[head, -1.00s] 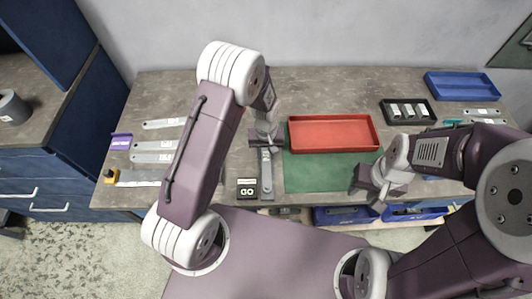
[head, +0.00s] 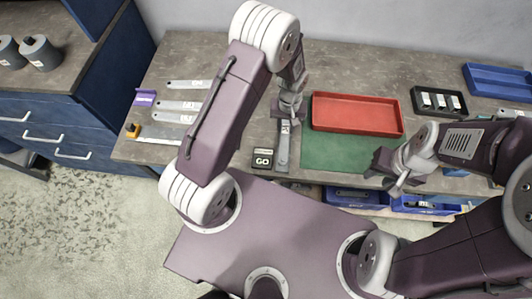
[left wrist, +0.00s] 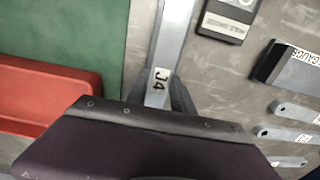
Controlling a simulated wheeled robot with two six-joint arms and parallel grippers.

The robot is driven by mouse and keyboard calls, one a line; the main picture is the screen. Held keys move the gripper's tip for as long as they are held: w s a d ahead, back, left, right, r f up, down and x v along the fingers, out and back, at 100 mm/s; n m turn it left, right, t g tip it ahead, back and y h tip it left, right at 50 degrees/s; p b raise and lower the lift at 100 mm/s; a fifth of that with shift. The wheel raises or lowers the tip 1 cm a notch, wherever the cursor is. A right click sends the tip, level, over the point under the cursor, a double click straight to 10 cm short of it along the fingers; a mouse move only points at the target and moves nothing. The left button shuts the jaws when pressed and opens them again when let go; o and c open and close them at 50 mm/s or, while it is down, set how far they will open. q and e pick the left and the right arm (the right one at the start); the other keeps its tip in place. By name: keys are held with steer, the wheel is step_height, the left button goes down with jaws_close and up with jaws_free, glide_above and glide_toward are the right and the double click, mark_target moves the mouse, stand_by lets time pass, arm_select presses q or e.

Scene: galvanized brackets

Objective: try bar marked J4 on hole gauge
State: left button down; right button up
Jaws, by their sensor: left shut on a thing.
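My left gripper (head: 290,112) is shut on the grey bar marked J4 (head: 283,148), by the bar's far end. The bar points toward the table's front edge. In the left wrist view the J4 label on the bar (left wrist: 160,80) shows right at the jaws. I cannot tell whether the bar touches the table. The hole gauge (head: 263,158), a small dark block with a GO label, sits just left of the bar's near end. It also shows in the left wrist view (left wrist: 228,18), beside and apart from the bar. My right gripper (head: 388,170) is empty above the green mat's right side.
Several other labelled bars (head: 178,106) lie at the left. A black tray with pale blocks (head: 438,88) and a blue tray (head: 497,66) are at the right. Blue bins (head: 425,203) sit below the front edge.

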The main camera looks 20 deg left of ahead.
stand_by(0.7)
arm_select(q)
steer(key=c, duration=1)
jaws_free()
steer(key=shift+r, duration=0.1)
step_height(320, 180, up, 9)
steer(key=shift+f+b, duration=0.1)
steer(key=shift+b, duration=0.25)
